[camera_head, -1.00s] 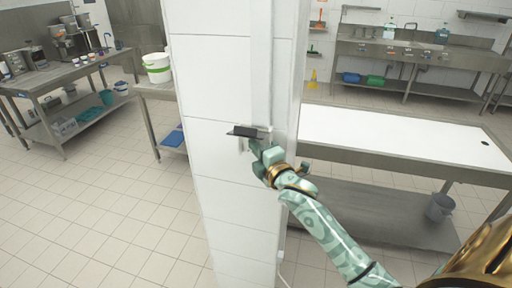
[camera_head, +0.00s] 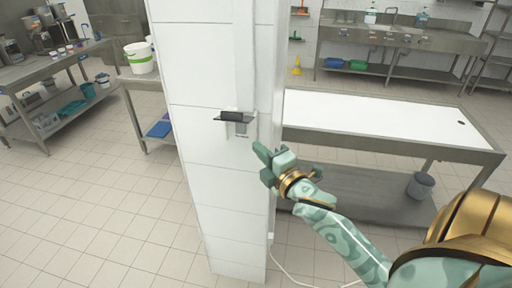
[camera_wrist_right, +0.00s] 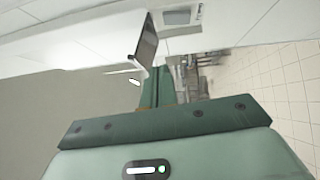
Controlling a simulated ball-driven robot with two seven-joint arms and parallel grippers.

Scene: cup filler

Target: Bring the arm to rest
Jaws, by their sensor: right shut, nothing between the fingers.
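My right gripper (camera_head: 262,160) is in front of the white tiled pillar, just below and to the right of a wall-mounted device. Its fingers are shut together with nothing between them. In the right wrist view the green fingers (camera_wrist_right: 157,88) point toward the pillar. The device (camera_head: 238,122) has a dark lever or flap on top and a pale plate beneath. It also shows in the right wrist view as a dark flap (camera_wrist_right: 146,42) beside a small grey panel. The gripper appears apart from it. My left gripper is not in view.
The pillar (camera_head: 205,90) stands close ahead. A white-topped steel table (camera_head: 370,118) is behind it on the right, with a grey bucket (camera_head: 420,186) on its lower shelf. A steel table with a white bucket (camera_head: 140,58) stands on the left. Tiled floor (camera_head: 90,210) is open at left.

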